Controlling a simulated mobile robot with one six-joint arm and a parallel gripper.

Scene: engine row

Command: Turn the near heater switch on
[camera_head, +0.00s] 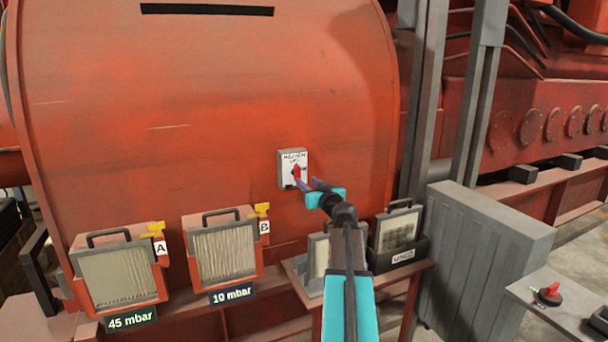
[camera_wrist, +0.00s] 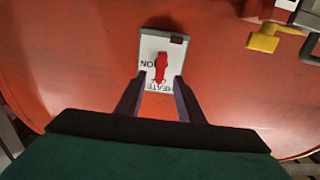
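The heater switch is a light plate (camera_head: 287,170) with a red knob (camera_head: 297,173) on the red rounded housing. In the head view the knob points up toward the HEATER lettering. In the wrist view the plate (camera_wrist: 149,44) appears upside down, with ON at its left. There the knob (camera_wrist: 161,66) stands upright in the picture, its long end toward the HEATER lettering. My gripper (camera_head: 308,184) is in front of the switch, partly covering its lower right in the head view. In the wrist view my gripper (camera_wrist: 160,78) is open, fingers either side of the knob's lower end, apart from it.
Two framed filters, A (camera_head: 117,277) and B (camera_head: 222,252), with yellow handles sit low at the left. A small table (camera_head: 310,297) holding filters and a grey cabinet (camera_head: 481,262) stand right. A red knob (camera_head: 548,293) rests on a bench at far right.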

